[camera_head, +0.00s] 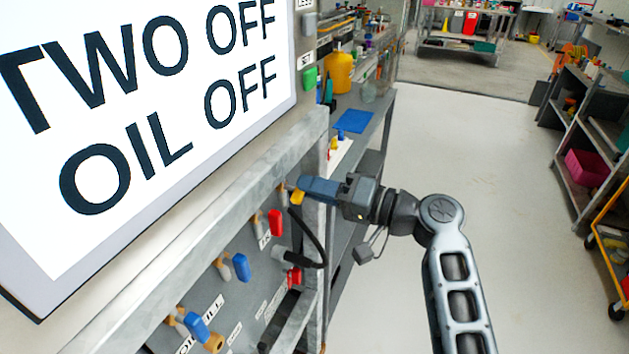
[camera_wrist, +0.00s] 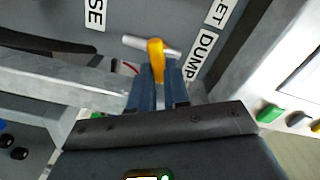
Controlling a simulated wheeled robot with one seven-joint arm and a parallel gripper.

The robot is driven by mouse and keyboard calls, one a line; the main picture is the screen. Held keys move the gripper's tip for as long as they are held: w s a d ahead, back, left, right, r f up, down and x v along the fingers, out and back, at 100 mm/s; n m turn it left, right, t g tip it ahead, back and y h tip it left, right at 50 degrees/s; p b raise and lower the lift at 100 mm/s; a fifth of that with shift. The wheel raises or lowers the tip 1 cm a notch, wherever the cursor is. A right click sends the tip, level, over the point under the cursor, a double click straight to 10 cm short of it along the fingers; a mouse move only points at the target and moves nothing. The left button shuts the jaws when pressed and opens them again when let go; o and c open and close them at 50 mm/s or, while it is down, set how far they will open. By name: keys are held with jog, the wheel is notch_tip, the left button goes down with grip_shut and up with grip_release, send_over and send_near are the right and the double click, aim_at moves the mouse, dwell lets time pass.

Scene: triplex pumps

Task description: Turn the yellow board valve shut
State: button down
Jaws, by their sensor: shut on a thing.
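The yellow board valve (camera_head: 297,198) has a small yellow lever at the upper right end of the grey valve board (camera_head: 243,300). In the wrist view the yellow lever (camera_wrist: 156,52) stands out from a pale metal pipe, near a label reading DUMP. My gripper (camera_head: 305,187) reaches in from the right, its blue fingers at the lever. In the wrist view my gripper (camera_wrist: 159,85) is shut on the lever, with one finger on each side of it. The fingers hide the lever's lower end.
A red handle (camera_head: 276,222) and a blue handle (camera_head: 241,267) sit lower left on the board. A black hose (camera_head: 315,240) hangs just below my gripper. A large screen (camera_head: 130,110) overhangs the board. The floor (camera_head: 450,150) to the right is clear.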

jog(key=m+p, duration=0.1)
jog(key=m, duration=0.1)
jog(key=m+p, duration=0.1)
jog(key=m, duration=0.2)
jog(key=shift+w+f+m+p, duration=0.1)
jog(key=shift+f+m+p, duration=0.1)
jog(key=shift+m+p, duration=0.15)
dwell(0.4)
jog(key=c, duration=1.1)
grip_release()
jog(key=shift+f, duration=0.1)
jog(key=shift+d, duration=0.1)
jog(key=v, duration=0.7)
jog(key=shift+d+b, duration=0.3)
jog(key=shift+b, duration=0.05)
